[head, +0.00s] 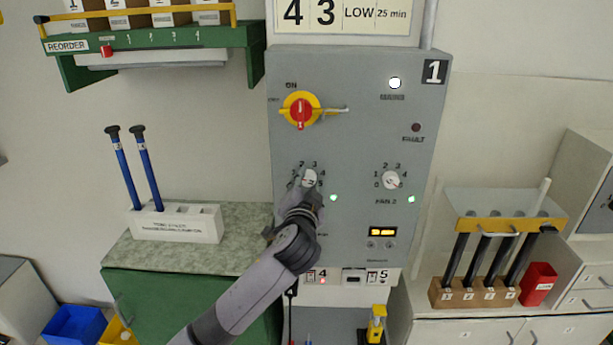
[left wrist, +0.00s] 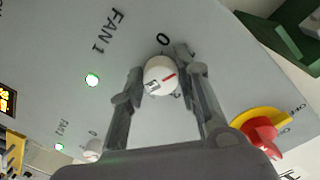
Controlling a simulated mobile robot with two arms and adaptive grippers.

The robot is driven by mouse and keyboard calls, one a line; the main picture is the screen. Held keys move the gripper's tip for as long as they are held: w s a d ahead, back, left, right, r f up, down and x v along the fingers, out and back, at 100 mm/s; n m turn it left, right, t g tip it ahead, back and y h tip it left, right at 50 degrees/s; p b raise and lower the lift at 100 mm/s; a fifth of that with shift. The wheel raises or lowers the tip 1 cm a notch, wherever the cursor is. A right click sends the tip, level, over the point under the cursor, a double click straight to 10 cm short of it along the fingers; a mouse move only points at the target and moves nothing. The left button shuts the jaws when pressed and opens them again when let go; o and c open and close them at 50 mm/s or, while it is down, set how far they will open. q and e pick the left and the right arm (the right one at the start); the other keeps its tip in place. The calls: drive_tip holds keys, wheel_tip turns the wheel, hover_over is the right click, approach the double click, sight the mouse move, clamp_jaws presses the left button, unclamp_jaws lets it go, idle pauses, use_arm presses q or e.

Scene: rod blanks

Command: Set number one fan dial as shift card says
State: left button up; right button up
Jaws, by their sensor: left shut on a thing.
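The fan 1 dial (head: 310,177) is a round white-capped knob on the grey panel (head: 350,130) marked 1. My left gripper (head: 309,192) is shut on this dial, with one finger on each side in the left wrist view (left wrist: 162,76). The card (head: 345,14) above the panel, cut off at the top, reads 4, 3, LOW, 25 min. My right gripper is not in view.
The fan 2 dial (head: 391,180) sits to the right, with green lamps lit. A red switch handle (head: 300,111) on a yellow plate is above. The white lamp (head: 395,83) is lit; the fault lamp (head: 416,127) is dark. Rod racks stand on both sides.

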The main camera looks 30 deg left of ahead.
use_arm(q)
drive_tip(key=m+p, duration=0.1)
drive_tip(key=m, duration=0.1)
drive_tip(key=m+p, duration=0.3)
drive_tip(key=m, duration=0.1)
drive_tip(key=shift+r+p, duration=0.25)
drive_tip(key=shift+p, duration=0.15)
drive_tip(key=m+p, duration=0.1)
drive_tip(key=m, duration=0.1)
drive_tip(key=shift+m+g+y+p, duration=0.3)
drive_tip(key=shift+m+y, duration=0.1)
drive_tip(key=shift+m, duration=0.9)
drive_tip(key=m, duration=0.4)
drive_tip(key=shift+y, duration=0.3)
drive_tip(key=m, duration=0.4)
drive_tip(key=shift+d+m, duration=0.1)
drive_tip(key=shift+m, duration=0.2)
drive_tip(key=m, duration=0.4)
drive_tip(key=shift+w+d+y, duration=0.1)
drive_tip(key=shift+y, duration=0.2)
drive_tip(key=shift+d+f+m, duration=0.1)
drive_tip(key=shift+m, duration=2.2)
